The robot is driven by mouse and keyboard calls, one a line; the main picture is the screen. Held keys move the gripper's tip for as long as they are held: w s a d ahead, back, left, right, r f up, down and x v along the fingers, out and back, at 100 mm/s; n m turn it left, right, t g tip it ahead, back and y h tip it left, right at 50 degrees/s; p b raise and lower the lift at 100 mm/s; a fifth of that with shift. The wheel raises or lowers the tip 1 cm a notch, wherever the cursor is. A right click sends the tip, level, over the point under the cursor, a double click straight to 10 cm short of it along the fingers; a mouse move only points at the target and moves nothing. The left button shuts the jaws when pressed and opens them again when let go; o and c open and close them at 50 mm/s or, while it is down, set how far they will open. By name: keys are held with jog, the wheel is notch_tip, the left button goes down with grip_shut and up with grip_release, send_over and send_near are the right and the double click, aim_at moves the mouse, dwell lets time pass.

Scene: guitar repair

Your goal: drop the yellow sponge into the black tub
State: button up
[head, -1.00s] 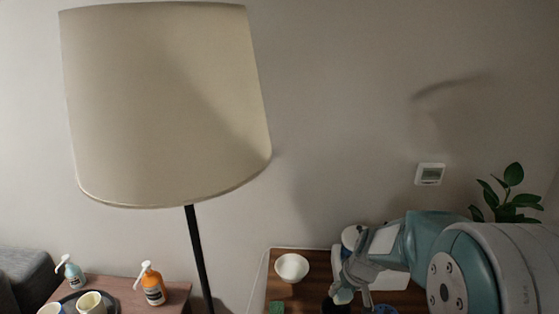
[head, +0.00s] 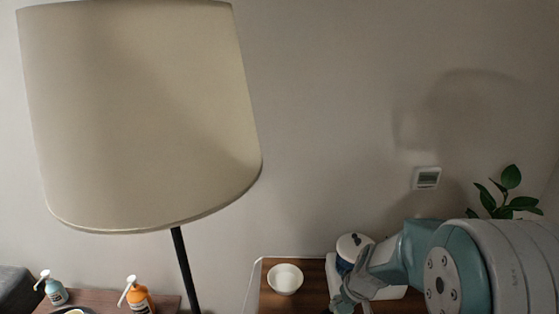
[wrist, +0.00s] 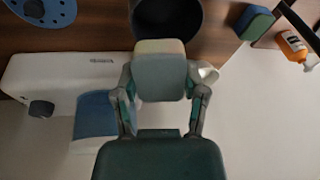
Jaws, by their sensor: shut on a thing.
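The yellow sponge (wrist: 160,47) is in my gripper (wrist: 161,82) in the wrist view, a pale yellow layer with a grey face, pinched between the two fingers. The black tub (wrist: 168,16) is at the top of the wrist view, just beyond the sponge. The sponge overlaps the near edge of the tub in the picture; its height over the tub cannot be told. In the head view my gripper (head: 345,299) is low at the bottom edge, and the sponge and tub are not clearly seen there.
A green-blue sponge (wrist: 255,22) lies right of the tub, with an orange bottle (wrist: 292,45) farther right. A white bowl (head: 285,279) stands left of my gripper; a blue perforated disc (wrist: 38,8) is left of the tub. A tall lamp (head: 140,115) stands at left.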

jog(key=o, duration=1.1)
jog(key=v, duration=1.1)
jog(key=shift+r, duration=0.4)
jog(key=shift+d, duration=0.1)
jog(key=s+a+r+m+t+h, duration=0.1)
jog(key=s+r, duration=0.3)
jog(key=s, duration=0.5)
jog(key=s+a+r+m+t+h, duration=0.1)
jog(key=s+r, duration=0.3)
jog(key=s, duration=0.5)
jog(key=shift+a+t, duration=0.2)
jog(key=shift+t, duration=0.3)
